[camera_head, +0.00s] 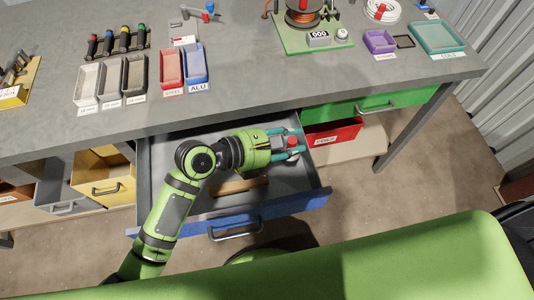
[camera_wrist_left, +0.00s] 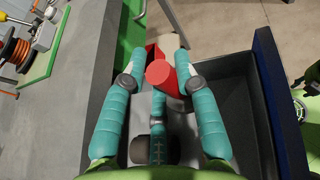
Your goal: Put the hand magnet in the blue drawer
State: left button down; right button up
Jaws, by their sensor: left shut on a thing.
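The hand magnet (camera_head: 292,142) shows as a small red piece between the fingertips of my left gripper (camera_head: 288,146). In the left wrist view the magnet (camera_wrist_left: 160,74) has a round red top, and the teal fingers of the gripper (camera_wrist_left: 158,84) are closed around it. The blue drawer (camera_head: 215,222) is pulled out below the worktop. My left gripper holds the magnet above the right end of this drawer, and its height over the drawer floor is hard to tell. The blue front of the drawer also shows in the left wrist view (camera_wrist_left: 267,60). My right gripper is not visible.
A brown strip (camera_head: 238,185) lies in the drawer, partly hidden by my arm. A red bin (camera_head: 334,134) stands just right of the drawer, under a green drawer (camera_head: 352,112). A yellow drawer (camera_head: 103,178) is to the left. Trays and a cable spool (camera_head: 306,18) stand on the worktop.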

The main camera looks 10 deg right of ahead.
pick_arm(q)
notch_tip(320, 180, down, 9)
jog(key=shift+f+b, duration=0.15)
jog(key=shift+b, duration=0.85)
jog(key=shift+f, duration=0.15)
jog(key=shift+f, duration=0.5)
jog(key=c, duration=0.9)
grip_release()
jog(key=shift+c, duration=0.2)
jog(key=shift+r, duration=0.3)
jog(key=v, duration=1.2)
jog(key=shift+r, duration=0.4)
